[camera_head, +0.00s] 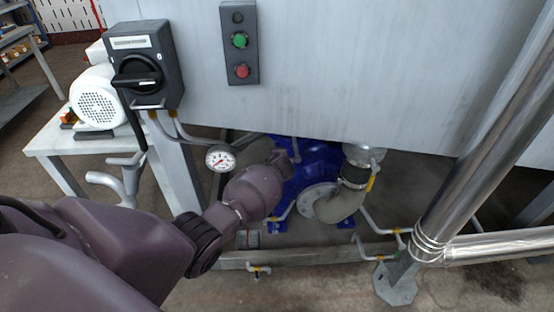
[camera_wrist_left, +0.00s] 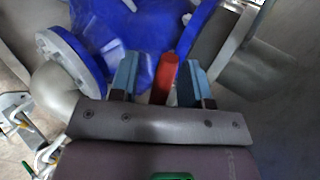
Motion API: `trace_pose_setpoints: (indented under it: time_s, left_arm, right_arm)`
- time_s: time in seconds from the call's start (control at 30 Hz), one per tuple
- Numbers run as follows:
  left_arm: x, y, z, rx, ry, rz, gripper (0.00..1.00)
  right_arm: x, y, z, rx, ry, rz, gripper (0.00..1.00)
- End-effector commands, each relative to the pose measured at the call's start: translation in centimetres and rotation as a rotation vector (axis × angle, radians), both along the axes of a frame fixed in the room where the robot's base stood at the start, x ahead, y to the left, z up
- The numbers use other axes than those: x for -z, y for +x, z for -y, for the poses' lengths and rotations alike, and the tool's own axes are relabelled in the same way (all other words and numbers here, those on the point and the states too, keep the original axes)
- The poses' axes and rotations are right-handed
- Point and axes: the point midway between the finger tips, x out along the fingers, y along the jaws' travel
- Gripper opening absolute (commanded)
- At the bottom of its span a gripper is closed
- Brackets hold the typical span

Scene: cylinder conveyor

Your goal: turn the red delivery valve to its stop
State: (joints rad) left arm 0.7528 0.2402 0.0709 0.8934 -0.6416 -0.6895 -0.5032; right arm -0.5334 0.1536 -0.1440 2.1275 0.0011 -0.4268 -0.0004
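The red valve handle (camera_wrist_left: 166,78) shows in the left wrist view as a short red bar in front of the blue pump casing (camera_wrist_left: 130,35). My left gripper (camera_wrist_left: 159,80) has its two blue-grey fingers apart, one on each side of the red bar. A gap shows between the bar and the left finger; the right finger is close to the bar, and I cannot tell if they touch. In the head view my left arm reaches to the blue pump (camera_head: 318,160) under the tank, and its wrist hides the red handle. My right gripper is not in view.
A grey-white panel (camera_head: 350,70) hangs above the pump. A pressure gauge (camera_head: 221,159) is left of my wrist. A pale curved pipe (camera_head: 342,207) joins the pump on the right. A switch box (camera_head: 143,65) and a steel pipe (camera_head: 480,150) flank the area.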

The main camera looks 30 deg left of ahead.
Motion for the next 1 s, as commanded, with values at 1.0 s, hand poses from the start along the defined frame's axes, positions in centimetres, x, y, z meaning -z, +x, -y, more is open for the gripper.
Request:
trace_pose_setpoints:
  time_s: [1.0]
  left_arm:
    - [-6.0, -7.1, 5.0, 0.001, -0.001, 0.003, 0.43]
  right_arm:
    - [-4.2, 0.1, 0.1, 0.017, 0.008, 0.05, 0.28]
